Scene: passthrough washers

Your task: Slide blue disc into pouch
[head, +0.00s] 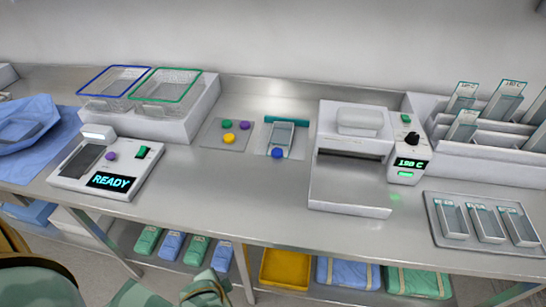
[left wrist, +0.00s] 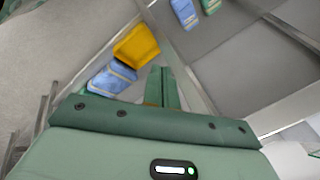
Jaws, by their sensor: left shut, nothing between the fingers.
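The blue disc (head: 277,153) lies on the counter at the near end of a clear pouch (head: 283,134). It overlaps the pouch's near edge; I cannot tell whether any of it is inside. A teal strip (head: 287,119) runs along the pouch's far end. My left gripper (left wrist: 162,88) shows in the left wrist view, its two green fingers shut together and empty. It is away from the disc and pouch, with the floor and the lower shelf behind it. My right gripper is in neither view.
Left of the pouch, a grey mat (head: 223,140) holds green, purple and yellow discs. A READY device (head: 103,169) with a purple disc stands farther left, a white sealer-like machine (head: 352,155) right of the pouch. A tray of pouches (head: 484,240) lies far right. Counter in front is clear.

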